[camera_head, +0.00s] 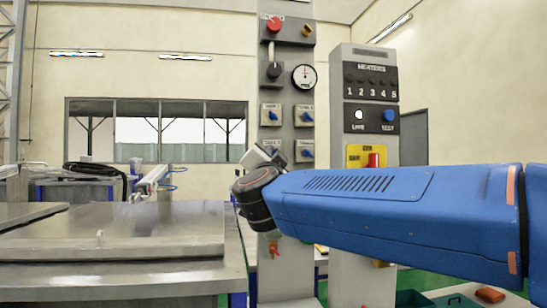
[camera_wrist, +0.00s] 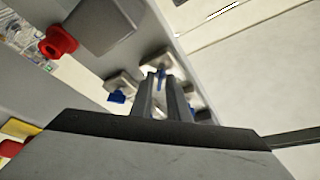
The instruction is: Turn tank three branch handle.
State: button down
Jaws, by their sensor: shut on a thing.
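A tall grey panel column (camera_head: 289,200) carries small blue handles on pale plates in two columns, including an upper left handle (camera_head: 270,115), an upper right one (camera_head: 304,116) and a lower right one (camera_head: 306,153). My gripper (camera_head: 268,153) is at the lower left handle, largely hiding it in the head view. In the wrist view my gripper (camera_wrist: 161,82) is shut on a blue handle (camera_wrist: 161,70), whose tip shows between the fingers. Another blue handle (camera_wrist: 117,97) lies to the left, and one (camera_wrist: 203,115) is partly hidden at right. The plate labels are too small to read surely.
Above the handles are a gauge (camera_head: 304,77) and a red knob (camera_head: 274,24). A heaters panel (camera_head: 371,80) with a red switch on a yellow plate (camera_head: 355,158) stands to the right. A metal bench (camera_head: 120,280) fills the left.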

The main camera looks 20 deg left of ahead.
jog(key=shift+m, duration=0.7)
jog(key=c, duration=2)
grip_release()
jog(key=shift+s, duration=0.15)
jog(key=v, duration=1.7)
jog(key=shift+s+r, duration=0.15)
